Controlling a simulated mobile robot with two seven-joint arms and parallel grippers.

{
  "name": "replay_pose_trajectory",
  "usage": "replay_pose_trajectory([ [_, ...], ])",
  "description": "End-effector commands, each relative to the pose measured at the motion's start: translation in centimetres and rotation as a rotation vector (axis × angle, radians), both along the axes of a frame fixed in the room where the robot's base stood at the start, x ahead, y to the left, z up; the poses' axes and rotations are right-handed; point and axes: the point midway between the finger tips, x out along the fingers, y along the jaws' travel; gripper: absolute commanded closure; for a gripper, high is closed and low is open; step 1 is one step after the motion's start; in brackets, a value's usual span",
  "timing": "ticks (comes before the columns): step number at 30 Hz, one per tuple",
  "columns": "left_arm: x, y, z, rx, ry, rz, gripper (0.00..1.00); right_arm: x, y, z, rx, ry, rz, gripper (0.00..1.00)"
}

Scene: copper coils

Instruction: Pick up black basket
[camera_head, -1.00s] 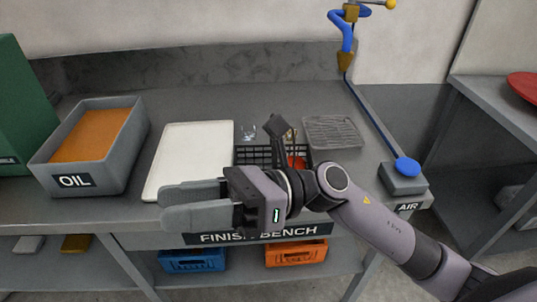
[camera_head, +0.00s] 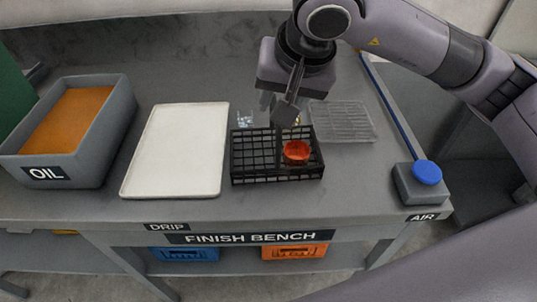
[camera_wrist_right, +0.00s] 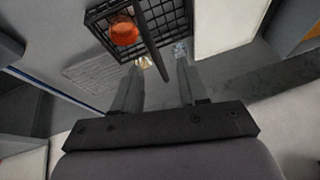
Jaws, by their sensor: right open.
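The black basket (camera_head: 236,160) is a wire-grid tray on the bench, right of the white tray. A dark upright handle (camera_head: 287,112) with a flat top rises from it. A red-orange copper coil (camera_head: 296,152) lies inside on the right. My right gripper (camera_head: 277,103) is above the back of the basket, partly hidden behind the handle top. In the right wrist view its fingers (camera_wrist_right: 158,70) are apart and empty, with the basket (camera_wrist_right: 100,17) and its slanting dark bar beyond the tips. My left gripper is not in view.
A white drip tray (camera_head: 176,150) and a grey oil bin (camera_head: 118,118) stand left. A grey ribbed rack (camera_head: 343,122) lies behind right. Small clear and golden pieces lie behind the basket.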

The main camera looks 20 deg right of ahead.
Motion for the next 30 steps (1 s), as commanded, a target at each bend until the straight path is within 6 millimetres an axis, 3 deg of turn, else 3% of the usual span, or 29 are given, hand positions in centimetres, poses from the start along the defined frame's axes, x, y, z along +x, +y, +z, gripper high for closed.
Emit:
replay_pose_trajectory([
  [15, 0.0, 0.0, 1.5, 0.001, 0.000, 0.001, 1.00, 3.0, 0.9, -5.6, 0.001, 0.004, -0.001, 0.58],
  [24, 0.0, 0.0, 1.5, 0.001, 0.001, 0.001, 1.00, 3.2, 0.9, -6.1, 0.001, 0.003, 0.000, 0.58],
  [28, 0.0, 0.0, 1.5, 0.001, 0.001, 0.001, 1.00, 3.2, 0.9, -6.1, 0.001, 0.003, 0.000, 1.00],
  [30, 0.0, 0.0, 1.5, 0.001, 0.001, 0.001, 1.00, 3.2, 0.9, -6.1, 0.001, 0.003, 0.000, 1.00],
])
